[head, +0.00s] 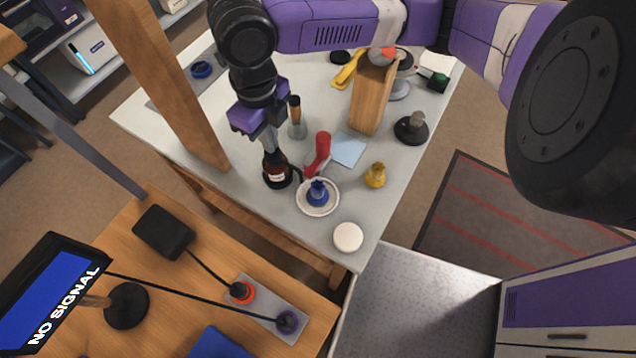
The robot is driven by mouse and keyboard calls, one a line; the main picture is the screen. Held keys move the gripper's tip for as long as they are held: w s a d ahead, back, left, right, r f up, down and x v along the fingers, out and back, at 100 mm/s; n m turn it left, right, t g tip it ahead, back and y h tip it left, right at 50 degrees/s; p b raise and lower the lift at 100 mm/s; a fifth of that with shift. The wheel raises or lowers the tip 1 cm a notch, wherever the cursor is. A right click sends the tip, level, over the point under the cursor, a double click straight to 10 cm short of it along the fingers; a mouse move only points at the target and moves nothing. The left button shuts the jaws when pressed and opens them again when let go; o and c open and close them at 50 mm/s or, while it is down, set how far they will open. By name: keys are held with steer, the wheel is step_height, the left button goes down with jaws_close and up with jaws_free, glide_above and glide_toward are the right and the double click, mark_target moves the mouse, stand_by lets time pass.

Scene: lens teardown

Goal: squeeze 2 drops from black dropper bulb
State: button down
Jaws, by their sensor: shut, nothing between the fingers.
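A dark bottle with a whitish label (277,173) stands on the pale table near its front edge. Its narrow black top, which looks like the dropper bulb (272,155), points up just under my gripper (268,146). My gripper comes down from above with its grey fingers shut and nothing held between them. The fingertips are at or just above the black top; I cannot tell whether they touch it. A white saucer (302,203) with a blue object (318,192) on it is right of the bottle, nearer the front.
A wooden post (165,85) rises at left.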

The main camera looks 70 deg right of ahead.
steer(key=shift+r, duration=0.1)
steer(key=shift+r+p, duration=0.95)
steer(key=shift+r, duration=0.25)
steer(key=shift+f, duration=0.2)
steer(key=shift+f+b, duration=1.2)
steer(key=shift+b, duration=0.1)
steer(key=shift+r, duration=0.2)
steer(key=shift+r+p, duration=1)
steer(key=shift+r, duration=0.2)
steer(key=shift+r, duration=0.1)
